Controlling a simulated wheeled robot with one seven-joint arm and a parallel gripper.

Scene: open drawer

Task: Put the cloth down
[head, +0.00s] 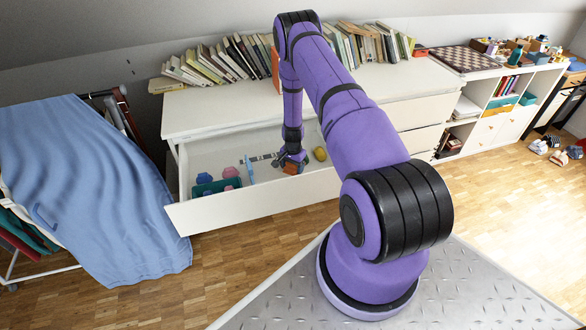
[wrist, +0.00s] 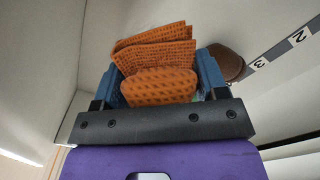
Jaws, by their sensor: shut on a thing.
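The cloth (wrist: 155,52) is orange with a darker pattern and is folded over in layers. My gripper (wrist: 160,82) is shut on it, with a blue finger on each side, and the folds stick out past the fingertips. In the head view my gripper (head: 291,160) is low inside the open white drawer (head: 250,203), and a bit of the orange cloth (head: 290,169) shows below it. I cannot tell whether the cloth touches the drawer floor.
In the drawer, a teal tray (head: 205,188) with pink and blue things, a blue stick-like item (head: 250,169) and a numbered strip (head: 258,158) lie left of my gripper. A yellow object (head: 320,154) lies to its right. A brown rounded thing (wrist: 226,62) is close to the right finger.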

